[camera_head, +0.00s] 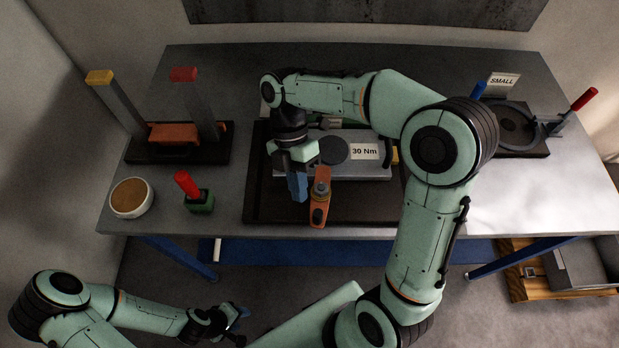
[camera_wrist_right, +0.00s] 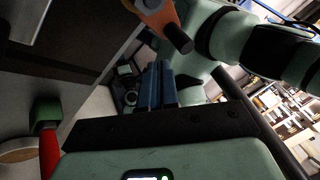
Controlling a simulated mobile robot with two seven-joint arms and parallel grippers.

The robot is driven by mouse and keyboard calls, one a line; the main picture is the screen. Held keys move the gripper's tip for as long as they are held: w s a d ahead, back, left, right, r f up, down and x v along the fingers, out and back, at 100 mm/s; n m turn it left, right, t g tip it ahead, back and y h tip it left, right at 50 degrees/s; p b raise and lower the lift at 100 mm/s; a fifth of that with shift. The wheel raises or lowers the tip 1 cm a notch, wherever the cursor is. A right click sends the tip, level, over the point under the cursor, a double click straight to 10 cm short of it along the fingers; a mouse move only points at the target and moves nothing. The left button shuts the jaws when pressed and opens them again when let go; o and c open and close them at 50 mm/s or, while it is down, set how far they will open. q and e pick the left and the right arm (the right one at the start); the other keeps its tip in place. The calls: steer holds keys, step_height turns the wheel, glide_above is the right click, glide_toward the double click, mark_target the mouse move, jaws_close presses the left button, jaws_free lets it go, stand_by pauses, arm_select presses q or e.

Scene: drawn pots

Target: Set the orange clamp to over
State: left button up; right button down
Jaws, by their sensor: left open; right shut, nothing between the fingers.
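The orange clamp (camera_head: 318,214) is a flat bar with a round bolt near its middle, at the front edge of the grey block (camera_head: 376,173) labelled 30 Nm. The bar points toward the table's front, with its far end by the block. My right gripper (camera_head: 298,189) has blue fingers, shut and empty, just left of the clamp. In the right wrist view, the fingers (camera_wrist_right: 160,86) are together, below the orange clamp (camera_wrist_right: 155,12) and its dark knob. Contact cannot be told. My left gripper (camera_head: 240,322) is open, low in front of the table, away from the clamp.
The block stands in a dark tray (camera_head: 256,205). To the left are a red-handled green block (camera_head: 199,203), a round tan-topped dish (camera_head: 132,198) and a stand with tall posts (camera_head: 178,151). A round fixture (camera_head: 517,128) stands at the right. The table's front right is clear.

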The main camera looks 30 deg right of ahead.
arm_select(q)
steer(key=w+r, duration=0.1)
steer(key=w, duration=0.1)
steer(key=w+r+p, duration=0.1)
steer(key=w, duration=0.1)
steer(key=shift+d+r+p, duration=0.15)
steer(key=shift+r+p, duration=0.15)
steer(key=shift+r, duration=0.1)
arm_select(e)
steer(key=v, duration=1)
steer(key=shift+w, duration=0.55)
arm_select(q)
steer(key=shift+s, duration=0.1)
arm_select(e)
steer(key=shift+s+r, duration=0.1)
steer(key=shift+d, duration=0.1)
